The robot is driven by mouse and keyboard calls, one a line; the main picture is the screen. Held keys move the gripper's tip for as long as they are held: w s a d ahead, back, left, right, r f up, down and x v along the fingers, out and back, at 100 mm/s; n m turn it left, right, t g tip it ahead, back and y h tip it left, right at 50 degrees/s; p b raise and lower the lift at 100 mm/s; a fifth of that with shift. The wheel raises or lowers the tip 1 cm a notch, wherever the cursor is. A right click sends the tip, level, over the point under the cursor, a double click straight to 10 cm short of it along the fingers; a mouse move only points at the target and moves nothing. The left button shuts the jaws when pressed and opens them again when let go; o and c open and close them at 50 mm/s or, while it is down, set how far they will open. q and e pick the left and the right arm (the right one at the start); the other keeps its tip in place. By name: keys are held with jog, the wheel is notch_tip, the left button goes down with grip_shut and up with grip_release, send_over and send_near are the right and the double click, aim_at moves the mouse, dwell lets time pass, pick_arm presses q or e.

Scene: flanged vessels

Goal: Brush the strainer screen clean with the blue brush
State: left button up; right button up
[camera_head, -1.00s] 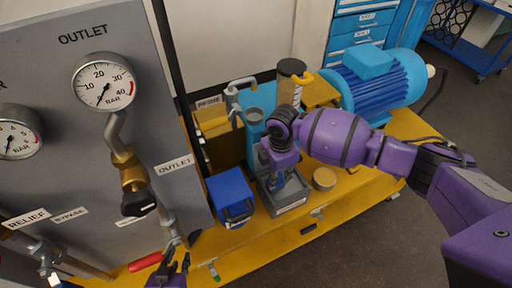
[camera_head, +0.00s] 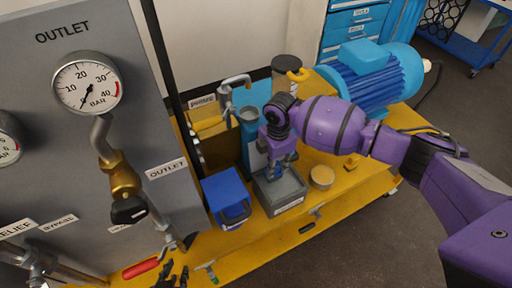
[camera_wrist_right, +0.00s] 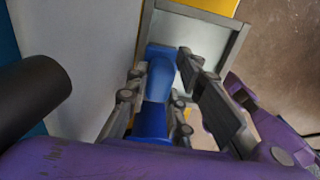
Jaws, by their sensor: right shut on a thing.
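My right gripper (camera_head: 279,170) is over the grey tray (camera_head: 290,206) in the head view. It is shut on the blue brush (camera_wrist_right: 157,82), whose handle sits between the fingers in the right wrist view. The brush points down toward the tray; its bristle end is not clear. The tray also shows in the right wrist view (camera_wrist_right: 238,45). I cannot make out the strainer screen. My left gripper (camera_head: 176,277) shows only at the bottom edge of the head view, fingers apart and empty.
A blue box (camera_head: 226,192) stands left of the tray and a tan round cap (camera_head: 321,177) right of it. Behind are a brown cylinder with a dark top (camera_head: 286,85) and a blue motor (camera_head: 375,75). The gauge panel (camera_head: 95,150) bounds the left side.

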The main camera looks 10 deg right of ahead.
jog(key=shift+w+d, duration=0.1)
jog(key=shift+d, duration=0.35)
